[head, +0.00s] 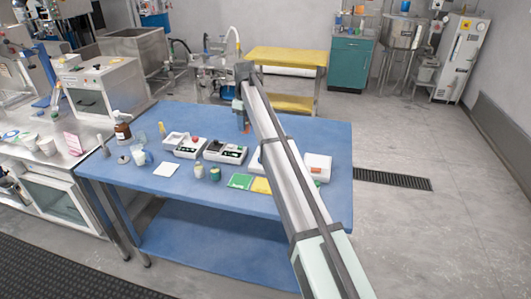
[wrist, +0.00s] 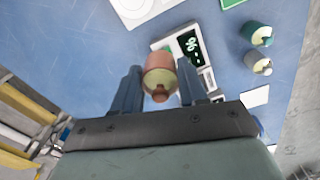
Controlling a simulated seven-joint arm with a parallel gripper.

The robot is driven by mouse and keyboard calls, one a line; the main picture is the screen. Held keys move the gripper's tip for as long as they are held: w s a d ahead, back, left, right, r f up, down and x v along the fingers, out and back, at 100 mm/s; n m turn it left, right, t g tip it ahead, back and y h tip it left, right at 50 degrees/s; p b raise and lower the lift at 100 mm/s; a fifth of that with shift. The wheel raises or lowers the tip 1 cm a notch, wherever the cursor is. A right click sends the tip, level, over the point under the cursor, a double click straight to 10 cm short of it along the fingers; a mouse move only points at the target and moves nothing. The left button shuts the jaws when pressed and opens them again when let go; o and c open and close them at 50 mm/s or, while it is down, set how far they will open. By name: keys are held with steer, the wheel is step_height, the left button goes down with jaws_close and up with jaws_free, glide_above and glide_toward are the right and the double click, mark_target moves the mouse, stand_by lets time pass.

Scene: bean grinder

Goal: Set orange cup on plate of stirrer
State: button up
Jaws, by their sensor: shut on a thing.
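My gripper (wrist: 159,90) is shut on the orange cup (wrist: 160,62), which sits between its two fingers in the wrist view. In the head view my gripper (head: 243,118) is over the far part of the blue table, and the cup is too small there to make out clearly. A white device with a dark display (wrist: 188,46) shows just beyond the cup in the wrist view, partly covered by it. A white device with a round plate (wrist: 142,10) is at the top edge of that view. I cannot tell for certain which device is the stirrer.
The blue table (head: 160,205) also holds a green jar (head: 214,174), a second small jar (head: 199,172), a green card (head: 240,181), a yellow card (head: 261,186) and a white box (head: 318,164). A brown bottle (head: 122,130) stands at left. My arm hides part of the table.

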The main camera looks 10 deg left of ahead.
steer(key=w+d+r, duration=0.1)
steer(key=w+d, duration=0.1)
steer(key=d, duration=0.6)
steer(key=shift+s+d+f+n, duration=0.15)
steer(key=shift+f+n, duration=0.4)
steer(key=shift+f, duration=1.1)
steer(key=shift+s+a+f+n, duration=0.15)
steer(key=shift+f+n, duration=0.35)
steer(key=shift+f, duration=1.15)
steer(key=shift+s+d+f+n, duration=0.15)
steer(key=shift+f+n, duration=0.4)
steer(key=shift+f, duration=1.1)
steer(key=o, duration=1.1)
steer(key=shift+f, duration=0.1)
step_height(320, 180, up, 12)
steer(key=shift+r, duration=0.15)
